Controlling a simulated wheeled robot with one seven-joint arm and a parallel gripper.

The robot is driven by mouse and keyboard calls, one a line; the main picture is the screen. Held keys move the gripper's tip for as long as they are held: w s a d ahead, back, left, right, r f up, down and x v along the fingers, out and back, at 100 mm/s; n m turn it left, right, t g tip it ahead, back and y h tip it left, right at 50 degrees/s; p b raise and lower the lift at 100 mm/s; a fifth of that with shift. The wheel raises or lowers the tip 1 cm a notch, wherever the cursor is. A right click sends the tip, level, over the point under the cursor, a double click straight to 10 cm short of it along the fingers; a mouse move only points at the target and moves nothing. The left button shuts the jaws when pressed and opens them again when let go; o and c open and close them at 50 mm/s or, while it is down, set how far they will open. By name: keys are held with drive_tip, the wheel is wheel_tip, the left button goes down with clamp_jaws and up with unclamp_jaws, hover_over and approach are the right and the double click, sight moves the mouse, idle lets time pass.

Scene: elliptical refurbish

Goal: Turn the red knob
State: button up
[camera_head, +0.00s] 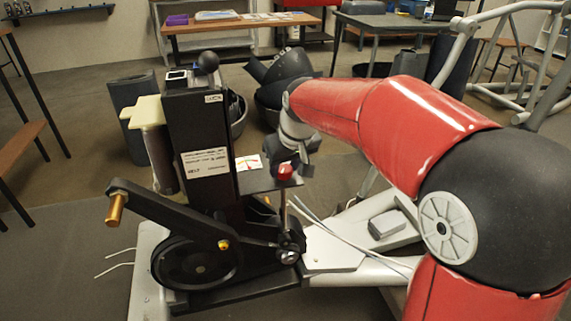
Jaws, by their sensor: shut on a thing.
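The red knob (285,172) is a small red cap on top of a thin metal stem, beside the label plate of a black elliptical machine (205,150). My red arm comes in from the right and bends down to the knob. My gripper (296,164) is at the knob, shut on it. Its fingers are small and dark here and partly hidden behind the knob, so the exact contact is hard to see. The stem runs down to a metal joint near the machine's crank.
A crank arm with a brass-coloured pedal pin (116,209) sticks out left, above a black flywheel (195,262). Loose cables lie across the pale frame (335,250) at right. A wooden-topped table (235,24) and a dark bin (130,92) stand behind.

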drive_tip(key=shift+a+m+h, duration=0.1)
drive_tip(key=shift+m+h, duration=0.4)
drive_tip(key=shift+m, duration=0.9)
drive_tip(key=o, duration=1)
drive_tip(key=shift+r, duration=0.1)
drive_tip(key=v, duration=0.7)
drive_tip(key=shift+s+r, duration=0.25)
drive_tip(key=shift+s, duration=0.05)
